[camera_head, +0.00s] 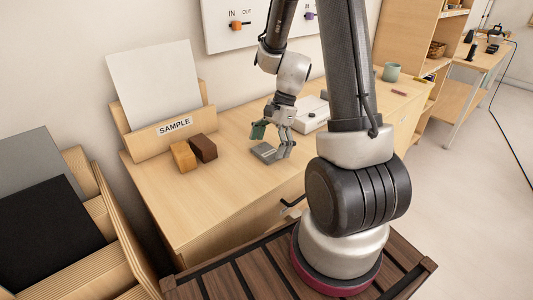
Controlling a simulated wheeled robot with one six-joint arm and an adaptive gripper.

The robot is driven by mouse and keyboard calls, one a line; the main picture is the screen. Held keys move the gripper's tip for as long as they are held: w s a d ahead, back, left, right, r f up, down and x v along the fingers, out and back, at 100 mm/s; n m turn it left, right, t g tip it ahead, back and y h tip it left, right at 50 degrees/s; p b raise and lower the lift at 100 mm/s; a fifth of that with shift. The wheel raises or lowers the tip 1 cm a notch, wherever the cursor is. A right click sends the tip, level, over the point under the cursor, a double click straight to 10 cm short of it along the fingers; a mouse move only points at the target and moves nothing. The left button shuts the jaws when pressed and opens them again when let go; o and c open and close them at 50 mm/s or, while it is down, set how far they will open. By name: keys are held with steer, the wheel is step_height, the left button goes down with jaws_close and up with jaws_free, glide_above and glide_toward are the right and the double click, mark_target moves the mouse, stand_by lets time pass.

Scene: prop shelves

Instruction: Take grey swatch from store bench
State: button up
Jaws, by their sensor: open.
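A large flat grey panel (32,160) leans in a slotted wooden rack (125,235) at the far left, behind a black panel (50,235). It looks like the grey swatch, but no label shows on it. My gripper (271,142) is open over the wooden bench (215,200) in the middle, well to the right of that rack. A small flat grey piece (263,153) lies on the bench just below the fingers. Whether the fingers touch it, I cannot tell.
A wooden holder marked SAMPLE (172,130) carries a white panel (155,85). Orange (184,156) and brown (203,148) blocks stand before it. The front left bench top is clear.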

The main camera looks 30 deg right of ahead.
steer(key=shift+c, duration=0.4)
steer(key=c, duration=0.9)
